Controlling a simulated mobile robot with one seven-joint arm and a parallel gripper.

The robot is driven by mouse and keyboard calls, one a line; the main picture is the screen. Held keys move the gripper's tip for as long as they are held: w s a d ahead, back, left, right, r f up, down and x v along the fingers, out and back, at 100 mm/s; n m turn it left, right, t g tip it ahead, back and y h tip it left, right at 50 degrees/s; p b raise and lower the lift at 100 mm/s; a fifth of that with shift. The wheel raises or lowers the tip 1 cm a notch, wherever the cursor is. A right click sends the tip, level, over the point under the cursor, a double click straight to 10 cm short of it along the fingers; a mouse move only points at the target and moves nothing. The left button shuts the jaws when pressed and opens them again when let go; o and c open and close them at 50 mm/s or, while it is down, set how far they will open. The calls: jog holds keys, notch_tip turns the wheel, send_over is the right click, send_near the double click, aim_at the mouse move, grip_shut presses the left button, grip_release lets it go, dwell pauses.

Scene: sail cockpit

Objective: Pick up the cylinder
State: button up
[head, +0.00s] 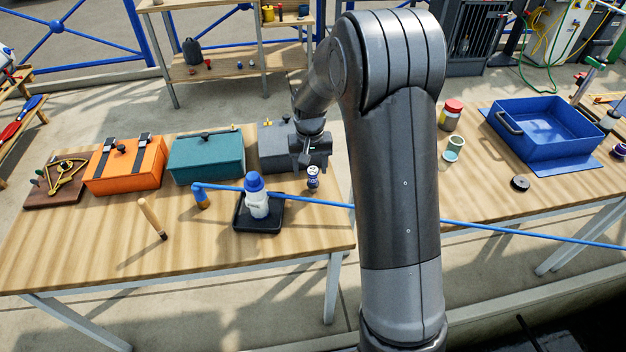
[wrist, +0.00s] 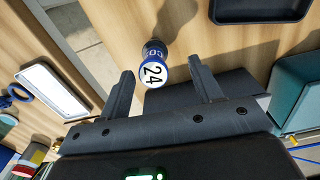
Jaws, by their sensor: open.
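The cylinder (head: 313,178) is small, with a dark blue and white body, and stands near the right edge of the left wooden table. In the wrist view the cylinder (wrist: 153,66) shows a round white end marked 24 with a blue rim. My gripper (wrist: 161,72) is open, and the cylinder appears in the gap between its fingertips, with no visible contact on either finger. In the head view my gripper (head: 306,160) is just behind and above the cylinder, partly hidden against a dark grey box.
A black tray (head: 238,222) with a blue-capped white bottle (head: 256,196) stands left of the cylinder. The grey box (head: 278,150) and a teal box (head: 206,156) are behind. A blue bar (head: 330,204) crosses in front. The table's right edge is close.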

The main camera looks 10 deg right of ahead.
aim_at(313, 173)
jog(key=shift+d+f, duration=0.2)
jog(key=shift+f, duration=1.2)
jog(key=shift+d+f, duration=0.15)
jog(key=shift+f, duration=1.2)
jog(key=shift+c, duration=0.3)
jog(key=c, duration=1.1)
